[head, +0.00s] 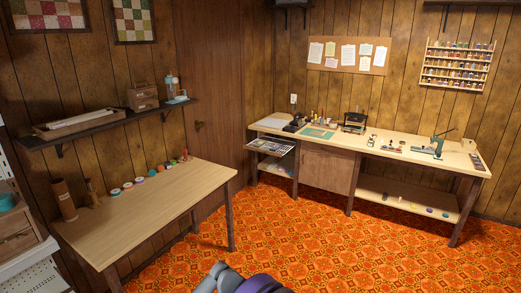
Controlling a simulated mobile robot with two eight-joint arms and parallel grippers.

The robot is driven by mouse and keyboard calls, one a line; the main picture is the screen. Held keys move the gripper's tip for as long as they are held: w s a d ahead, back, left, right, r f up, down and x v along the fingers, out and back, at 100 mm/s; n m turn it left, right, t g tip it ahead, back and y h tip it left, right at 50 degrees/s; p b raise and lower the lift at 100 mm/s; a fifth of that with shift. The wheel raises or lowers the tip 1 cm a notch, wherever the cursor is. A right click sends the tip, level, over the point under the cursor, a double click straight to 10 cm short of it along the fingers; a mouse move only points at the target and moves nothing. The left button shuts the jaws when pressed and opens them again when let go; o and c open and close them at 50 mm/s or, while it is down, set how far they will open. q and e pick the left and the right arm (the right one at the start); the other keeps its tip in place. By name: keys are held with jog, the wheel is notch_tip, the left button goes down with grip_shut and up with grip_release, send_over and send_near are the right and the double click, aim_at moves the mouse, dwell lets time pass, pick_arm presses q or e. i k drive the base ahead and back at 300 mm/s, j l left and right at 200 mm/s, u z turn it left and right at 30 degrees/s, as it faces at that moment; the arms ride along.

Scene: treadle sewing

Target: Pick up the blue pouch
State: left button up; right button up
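I cannot make out a blue pouch in the head view. Several small items, some of them bluish, lie on the lower shelf (375,193) of the long workbench, but they are too small to tell apart. Neither of my grippers shows in the view, so I cannot see whether they hold anything.
The long workbench (405,140) against the far walls carries tools. An open drawer (271,147) juts out at its left end. The orange patterned floor (330,245) between is clear.

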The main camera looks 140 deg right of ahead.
aim_at(274, 149)
jog(key=z, duration=4.7)
jog(key=i+z, duration=0.2)
jog(key=i, duration=2.55)
jog(key=i+u, duration=0.15)
jog(key=i, duration=0.35)
jog(key=i+l+u, duration=0.15)
jog(key=i, duration=0.35)
jog(key=i+l+u, duration=0.15)
jog(key=i, duration=0.35)
jog(key=i+l+u, duration=0.25)
jog(key=i+u, duration=0.2)
jog(key=i+l+u, duration=0.45)
jog(key=i+l, duration=0.05)
jog(key=i, duration=0.05)
